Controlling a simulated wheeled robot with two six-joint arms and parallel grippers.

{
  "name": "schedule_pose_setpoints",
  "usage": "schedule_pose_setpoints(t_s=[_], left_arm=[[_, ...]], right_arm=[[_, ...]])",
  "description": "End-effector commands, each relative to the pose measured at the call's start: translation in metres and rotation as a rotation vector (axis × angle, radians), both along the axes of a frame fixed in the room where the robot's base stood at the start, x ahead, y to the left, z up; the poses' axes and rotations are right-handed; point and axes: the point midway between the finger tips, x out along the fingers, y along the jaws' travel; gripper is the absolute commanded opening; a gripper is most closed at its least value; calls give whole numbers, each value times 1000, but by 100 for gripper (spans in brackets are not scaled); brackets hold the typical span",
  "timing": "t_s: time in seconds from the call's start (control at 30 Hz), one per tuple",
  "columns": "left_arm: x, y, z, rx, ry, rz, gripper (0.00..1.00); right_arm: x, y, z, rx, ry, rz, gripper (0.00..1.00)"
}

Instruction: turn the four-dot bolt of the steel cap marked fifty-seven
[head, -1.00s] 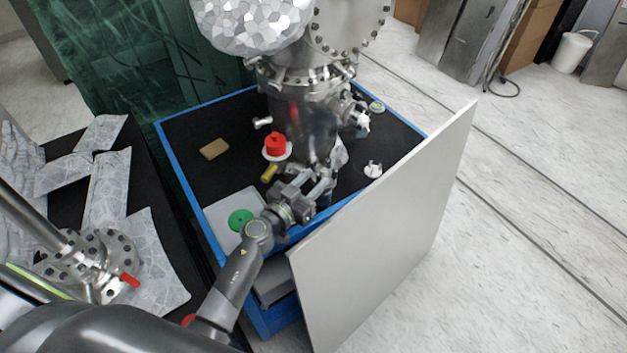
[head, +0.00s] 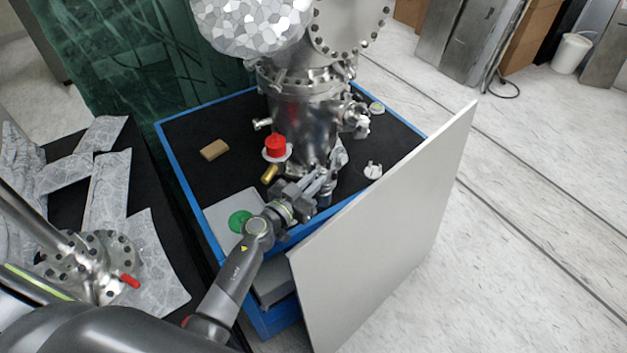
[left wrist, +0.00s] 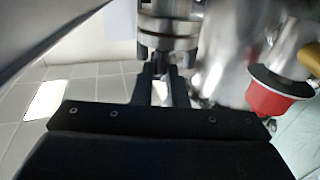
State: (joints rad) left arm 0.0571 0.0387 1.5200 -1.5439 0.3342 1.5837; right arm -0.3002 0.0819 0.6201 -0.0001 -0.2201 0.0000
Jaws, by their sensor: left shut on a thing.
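My left gripper (head: 322,184) reaches in low at the front of the steel vessel (head: 305,120), over the blue-edged cart. In the left wrist view its two dark fingers (left wrist: 160,84) point up at a round steel flange (left wrist: 168,28) with bolts around its rim. The fingers are shut on a small bolt (left wrist: 159,66) under that flange. I cannot read the number fifty-seven or any dots on the cap or bolt. Most of the flange is hidden behind the gripper in the head view. My right gripper is not in view.
A red cap (head: 275,143) and a brass piece (head: 270,174) are close left of the gripper. A brown block (head: 214,150) and a green disc (head: 240,221) are farther left. A large pale panel (head: 390,235) stands close on the right. The cart's black top (head: 190,130) has free room at back left.

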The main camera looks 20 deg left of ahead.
Motion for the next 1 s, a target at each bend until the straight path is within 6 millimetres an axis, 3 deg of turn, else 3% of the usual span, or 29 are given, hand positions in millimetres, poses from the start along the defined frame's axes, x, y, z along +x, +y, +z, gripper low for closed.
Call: schedule_pose_setpoints(t_s=[0.5, 1.0], left_arm=[[5, 9, 2, 4, 1, -348, 0], [11, 13, -2, 1, 0, -687, 0]], right_arm=[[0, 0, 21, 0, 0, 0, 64], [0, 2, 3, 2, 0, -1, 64]])
